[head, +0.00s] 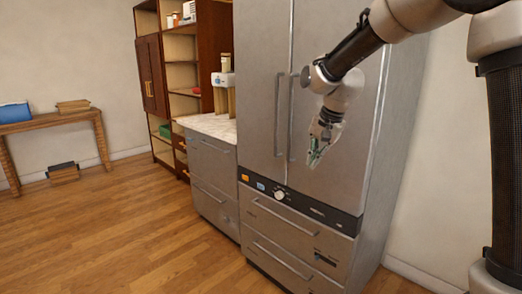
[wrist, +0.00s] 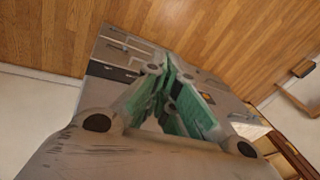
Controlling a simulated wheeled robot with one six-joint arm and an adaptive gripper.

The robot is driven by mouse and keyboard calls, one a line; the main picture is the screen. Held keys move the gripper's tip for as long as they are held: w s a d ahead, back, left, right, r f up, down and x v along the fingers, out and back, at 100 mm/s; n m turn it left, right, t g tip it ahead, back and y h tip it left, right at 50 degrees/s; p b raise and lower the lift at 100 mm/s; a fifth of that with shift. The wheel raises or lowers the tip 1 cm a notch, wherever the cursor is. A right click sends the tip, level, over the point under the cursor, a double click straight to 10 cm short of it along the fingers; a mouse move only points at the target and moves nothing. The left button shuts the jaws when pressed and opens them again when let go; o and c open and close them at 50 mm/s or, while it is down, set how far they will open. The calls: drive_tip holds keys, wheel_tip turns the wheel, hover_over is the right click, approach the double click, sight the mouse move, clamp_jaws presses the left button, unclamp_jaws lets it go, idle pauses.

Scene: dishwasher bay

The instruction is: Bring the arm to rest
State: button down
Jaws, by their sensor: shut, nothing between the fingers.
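My gripper (head: 315,158) hangs with its fingers pointing down in front of the tall steel refrigerator (head: 335,85) in the head view. My arm comes in from the upper right. In the wrist view my gripper (wrist: 170,65) shows its green finger pads close together at the tips, shut and empty. It appears apart from the refrigerator's front, though the exact gap cannot be told. The refrigerator front also shows beyond the fingers in the wrist view (wrist: 120,57).
A counter (head: 212,127) with drawers and a white appliance (head: 222,80) stands left of the refrigerator. A wooden shelf unit (head: 182,75) is behind it. A wooden table (head: 50,121) with a blue box (head: 14,112) stands far left.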

drive_tip(key=s+d+r+n, duration=0.1)
drive_tip(key=s+d+n, duration=0.1)
drive_tip(key=s+d, duration=0.4)
drive_tip(key=s+d+r+n+t+h, duration=0.1)
drive_tip(key=s+d, duration=0.6)
drive_tip(key=s, duration=0.8)
drive_tip(key=s+d+r+n+h, duration=0.1)
drive_tip(key=s+d+r+n, duration=0.1)
drive_tip(key=s+d, duration=0.5)
drive_tip(key=shift+s+d+r+n+t, duration=0.15)
drive_tip(key=shift+s+n+t, duration=0.45)
drive_tip(key=shift+s, duration=1.05)
